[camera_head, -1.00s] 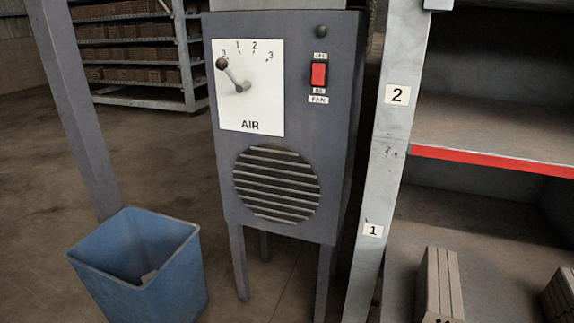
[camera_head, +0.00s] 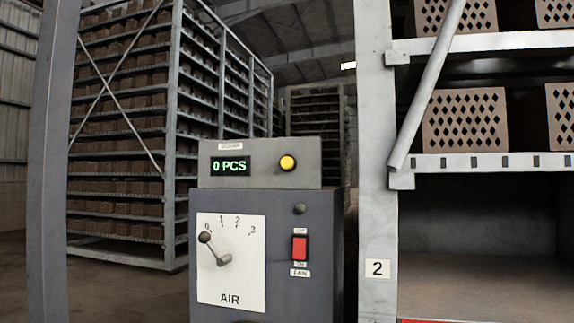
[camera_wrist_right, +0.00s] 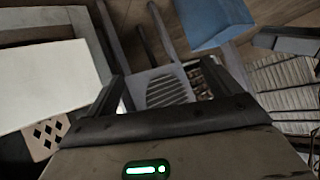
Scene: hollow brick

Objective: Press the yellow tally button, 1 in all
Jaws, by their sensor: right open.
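The yellow tally button (camera_head: 288,162) is a round knob on the front of a grey box (camera_head: 259,177), which sits on top of the dark air cabinet. Left of the button, a green display (camera_head: 230,166) reads "0 PCS". In the right wrist view my right gripper (camera_wrist_right: 172,78) is open and empty, with the cabinet's round slatted vent (camera_wrist_right: 168,90) beyond its fingers. The button does not show there. Neither gripper is in the head view.
The cabinet front (camera_head: 278,274) carries an AIR dial (camera_head: 230,262) with its lever near 0 and a red fan switch (camera_head: 299,247). A brick shelf (camera_head: 377,190) stands close on the right. A blue bin (camera_wrist_right: 205,22) shows in the right wrist view.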

